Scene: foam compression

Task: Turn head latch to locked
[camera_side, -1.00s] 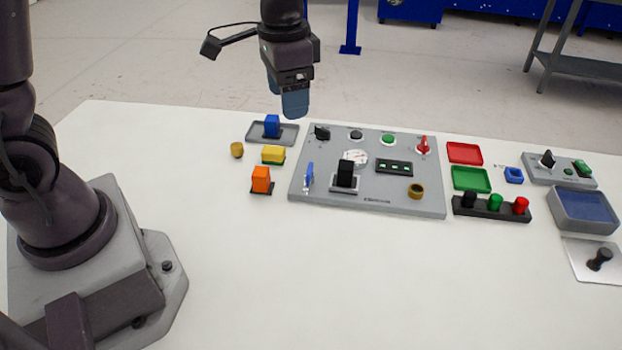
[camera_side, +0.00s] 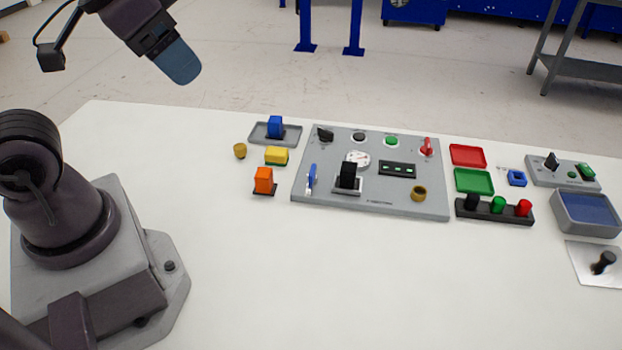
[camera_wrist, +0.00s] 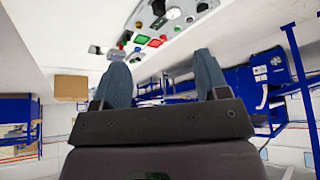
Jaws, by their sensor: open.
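The grey panel (camera_side: 375,199) lies on the white table. A small upright blue lever (camera_side: 312,174) stands at its left edge, and a black knob (camera_side: 325,134) sits at its far left corner. A red knob (camera_side: 427,146) is at its far right corner. I cannot tell from any label which one is the head latch. My gripper (camera_side: 186,72) is high above the table's far left side, tilted, well away from the panel. In the wrist view its two blue fingers (camera_wrist: 160,68) are apart with nothing between them.
A black block (camera_side: 348,175) stands on the panel. Left of it are an orange block (camera_side: 263,180), a yellow block (camera_side: 277,156) and a blue block (camera_side: 275,126) in a tray. Red and green trays, a button rack (camera_side: 492,212) and a bin (camera_side: 588,213) are right. The front table is clear.

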